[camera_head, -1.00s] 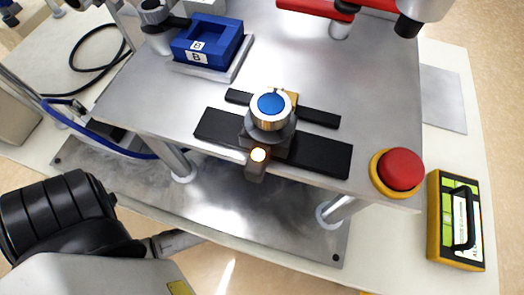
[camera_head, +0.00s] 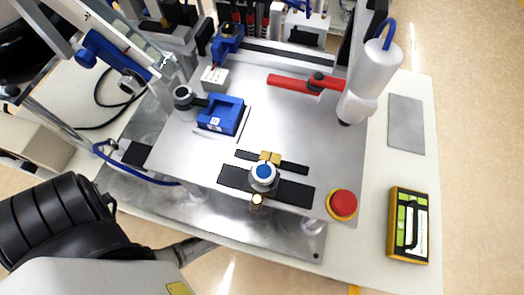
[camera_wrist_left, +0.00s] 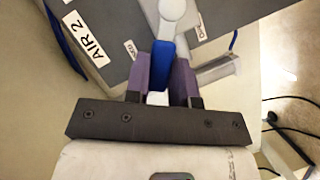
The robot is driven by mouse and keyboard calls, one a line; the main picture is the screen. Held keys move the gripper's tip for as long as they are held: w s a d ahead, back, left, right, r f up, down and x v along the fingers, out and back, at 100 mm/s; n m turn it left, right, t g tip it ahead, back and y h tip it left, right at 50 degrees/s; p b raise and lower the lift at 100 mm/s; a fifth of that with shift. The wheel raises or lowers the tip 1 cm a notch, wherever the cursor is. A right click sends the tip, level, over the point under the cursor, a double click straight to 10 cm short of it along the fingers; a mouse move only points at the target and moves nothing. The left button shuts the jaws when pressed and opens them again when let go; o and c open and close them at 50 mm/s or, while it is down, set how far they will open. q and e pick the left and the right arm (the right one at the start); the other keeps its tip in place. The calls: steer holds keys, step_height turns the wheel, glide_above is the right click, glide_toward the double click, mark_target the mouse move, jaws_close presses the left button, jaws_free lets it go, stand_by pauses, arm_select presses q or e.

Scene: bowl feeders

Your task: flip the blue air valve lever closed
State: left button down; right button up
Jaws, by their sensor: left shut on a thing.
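In the left wrist view, the blue valve lever (camera_wrist_left: 161,62) hangs down from a round pale pivot (camera_wrist_left: 174,10) on a grey panel (camera_wrist_left: 118,18). My left gripper (camera_wrist_left: 160,78) has purple finger pads on both sides of the lever and is shut on it. Small labels stand on either side of the lever, too small to read surely. I cannot make out the left gripper in the head view. My right gripper is in neither current view.
In the head view, a steel table holds a blue tray (camera_head: 222,127), a red lever arm (camera_head: 300,83), a blue-topped knob (camera_head: 263,172) and a red button (camera_head: 342,204). A yellow-framed case (camera_head: 408,225) lies at right. Frame bars and a blue hose (camera_head: 115,160) are at left.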

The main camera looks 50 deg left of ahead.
stand_by(0.4)
arm_select(q)
steer(key=c, duration=1)
jaws_free()
steer(key=shift+o, duration=0.2)
steer(key=p+v, duration=0.3)
steer(key=v, duration=1)
steer(key=shift+s+d, duration=0.15)
steer(key=shift+s, duration=0.25)
steer(key=shift+r, duration=0.1)
